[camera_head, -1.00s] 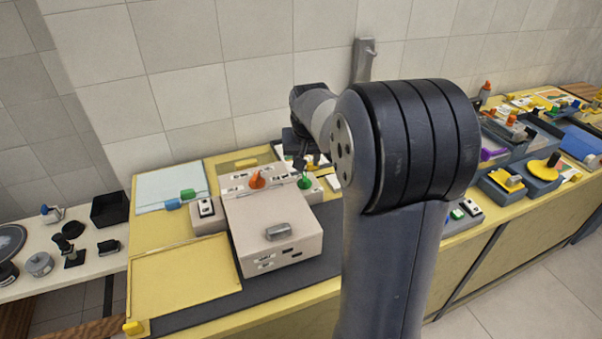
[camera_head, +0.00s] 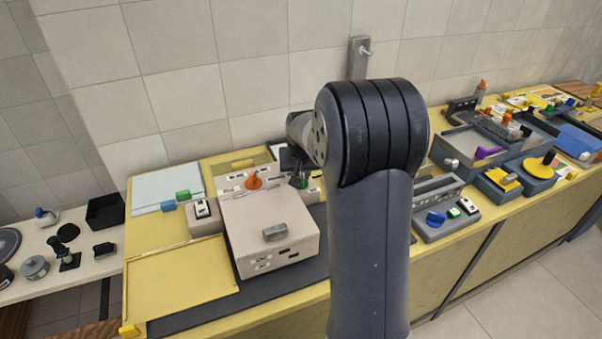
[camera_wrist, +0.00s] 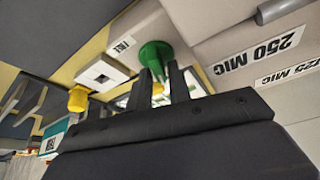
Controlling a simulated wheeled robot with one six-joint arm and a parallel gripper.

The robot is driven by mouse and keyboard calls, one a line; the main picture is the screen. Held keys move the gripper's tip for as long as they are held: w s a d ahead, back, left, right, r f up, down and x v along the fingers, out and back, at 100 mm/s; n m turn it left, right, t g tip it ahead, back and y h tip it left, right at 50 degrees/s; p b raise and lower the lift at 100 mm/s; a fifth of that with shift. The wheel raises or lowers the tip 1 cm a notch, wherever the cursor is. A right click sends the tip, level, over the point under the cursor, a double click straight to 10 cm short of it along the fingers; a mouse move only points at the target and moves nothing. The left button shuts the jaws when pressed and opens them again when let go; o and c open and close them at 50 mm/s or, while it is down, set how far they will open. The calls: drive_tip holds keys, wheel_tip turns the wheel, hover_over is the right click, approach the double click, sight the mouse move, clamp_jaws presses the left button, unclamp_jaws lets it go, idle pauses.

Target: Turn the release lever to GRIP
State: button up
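The release lever (camera_head: 303,183) is a green knob at the right rear of the beige copier unit in the head view, partly hidden by my gripper (camera_head: 298,180). My gripper (camera_wrist: 159,74) points at the lever. Its two dark fingers stand apart with the narrow green handle between their tips; a gap shows between them, and firm contact is not visible. The GRIP label cannot be made out.
An orange pointer knob (camera_head: 254,181) sits left of the lever on the beige unit (camera_head: 250,221). A 250 MIC label (camera_wrist: 258,50) is close by in the wrist view. A grey handle (camera_head: 275,232) is at the front. A white switch box (camera_head: 203,209) stands left.

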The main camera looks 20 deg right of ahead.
clamp_jaws()
drive_tip(key=shift+n+y, duration=0.5)
drive_tip(key=shift+n, duration=0.8)
drive_tip(key=shift+o, duration=1.7)
unclamp_jaws()
